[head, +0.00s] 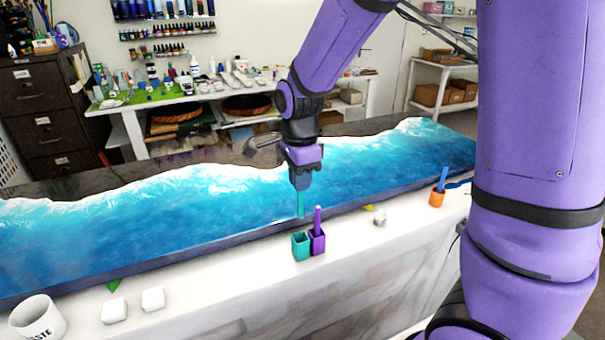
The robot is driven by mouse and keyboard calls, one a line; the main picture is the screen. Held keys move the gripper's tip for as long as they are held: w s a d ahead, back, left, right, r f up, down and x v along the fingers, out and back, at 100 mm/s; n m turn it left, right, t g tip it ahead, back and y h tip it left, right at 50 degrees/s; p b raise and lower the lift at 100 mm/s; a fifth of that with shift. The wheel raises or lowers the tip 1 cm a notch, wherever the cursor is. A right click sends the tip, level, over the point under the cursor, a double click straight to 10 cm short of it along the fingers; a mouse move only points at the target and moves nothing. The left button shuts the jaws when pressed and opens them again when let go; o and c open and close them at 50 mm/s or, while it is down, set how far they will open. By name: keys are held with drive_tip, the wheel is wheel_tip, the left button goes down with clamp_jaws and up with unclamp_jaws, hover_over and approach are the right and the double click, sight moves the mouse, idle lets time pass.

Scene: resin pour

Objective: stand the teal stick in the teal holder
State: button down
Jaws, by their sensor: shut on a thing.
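The teal stick (300,205) hangs upright below my gripper (300,186), which is shut on its upper part. The teal holder (301,246) is an open-topped square cup on the pale ledge in front of the blue resin slab. The stick's lower end appears just above and behind the holder in the picture, apart from its rim. The holder's opening looks empty, though its inside bottom is hidden.
A purple holder (317,241) with a purple stick (317,220) stands directly right of the teal holder. An orange holder (437,197) with a blue stick (443,180) stands farther right. White blocks (153,298) and a white cup (38,318) are at the left.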

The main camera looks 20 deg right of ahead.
sight(300, 217)
drive_tip(key=shift+f, duration=5.2)
drive_tip(key=c, duration=1.1)
unclamp_jaws()
wheel_tip(300, 217, up, 11)
drive_tip(key=shift+f, duration=0.15)
